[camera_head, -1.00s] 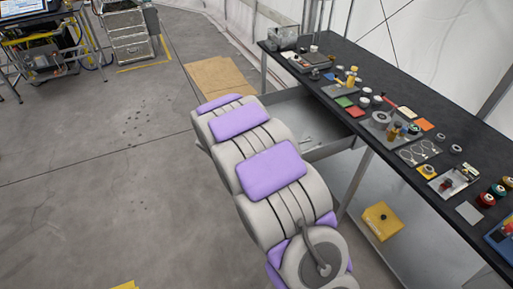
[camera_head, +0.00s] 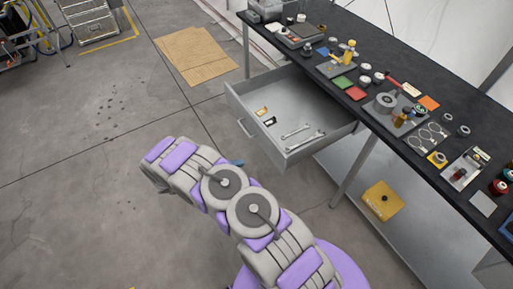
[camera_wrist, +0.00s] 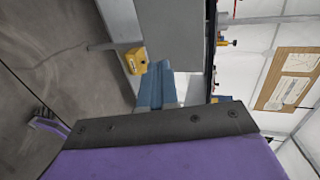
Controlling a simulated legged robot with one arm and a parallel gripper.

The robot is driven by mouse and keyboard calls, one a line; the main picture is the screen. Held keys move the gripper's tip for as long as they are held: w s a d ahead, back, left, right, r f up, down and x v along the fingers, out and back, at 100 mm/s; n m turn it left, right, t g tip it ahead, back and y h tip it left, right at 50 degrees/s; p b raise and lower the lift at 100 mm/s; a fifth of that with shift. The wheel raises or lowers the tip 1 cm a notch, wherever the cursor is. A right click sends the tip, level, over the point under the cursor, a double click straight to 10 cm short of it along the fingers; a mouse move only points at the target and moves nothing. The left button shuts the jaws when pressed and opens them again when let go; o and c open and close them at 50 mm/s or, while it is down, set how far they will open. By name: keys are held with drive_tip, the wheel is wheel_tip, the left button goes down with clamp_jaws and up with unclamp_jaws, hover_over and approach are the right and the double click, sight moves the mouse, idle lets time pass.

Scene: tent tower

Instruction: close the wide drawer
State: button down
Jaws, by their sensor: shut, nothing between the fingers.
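The wide drawer (camera_head: 300,103) is a grey metal drawer under the black-topped workbench (camera_head: 440,110). It is pulled well out, and its front panel with a handle (camera_head: 270,121) faces the lower left. My arm bends in front of the drawer at lower left in the head view. Only a small blue part of my gripper (camera_head: 237,162) shows there, just off the front panel's lower end; whether it touches is unclear. In the wrist view my blue gripper fingers (camera_wrist: 155,88) are together and empty. A grey panel (camera_wrist: 168,25) lies beyond them; I cannot tell if it is the drawer.
Wrenches (camera_head: 303,134) and small items lie in the drawer. Small parts crowd the benchtop. A yellow box (camera_head: 382,200) sits on the lower shelf, near a bench leg (camera_head: 353,170). Cardboard (camera_head: 197,55) lies on the floor behind. The floor at left is open.

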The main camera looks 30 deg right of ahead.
drive_tip(key=b, duration=0.3)
approach(271, 152)
drive_tip(key=x, duration=0.5)
drive_tip(key=shift+d+f, duration=0.2)
drive_tip(key=shift+f, duration=0.3)
drive_tip(key=shift+d+r, duration=0.15)
drive_tip(key=shift+d, duration=0.25)
drive_tip(key=shift+d, duration=0.25)
